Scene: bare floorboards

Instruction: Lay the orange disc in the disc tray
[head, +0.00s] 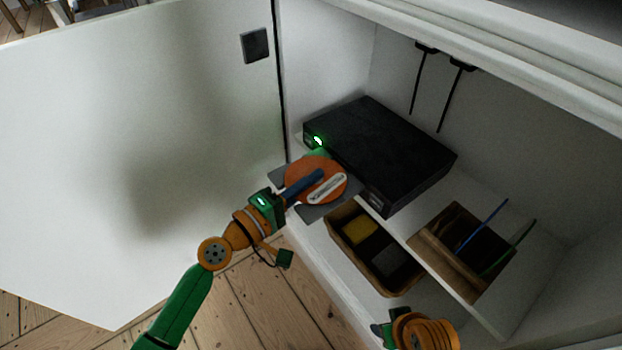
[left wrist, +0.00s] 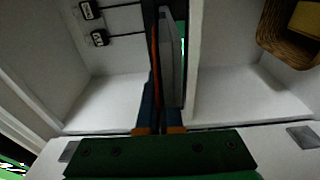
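The orange disc (head: 301,168) is in the grip of my left gripper (head: 322,180), in front of the black player (head: 385,145). The grey disc tray (head: 311,212) sticks out of the player's front. The disc overlaps the tray and covers much of it; I cannot tell whether they touch.
The player stands on a white cabinet shelf (head: 490,312), by an open white door (head: 120,130). A wicker basket (head: 352,262) with yellow and grey things sits below. A brown box (head: 440,262) with blue and green sticks is right of the player. Black cables hang on the back wall.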

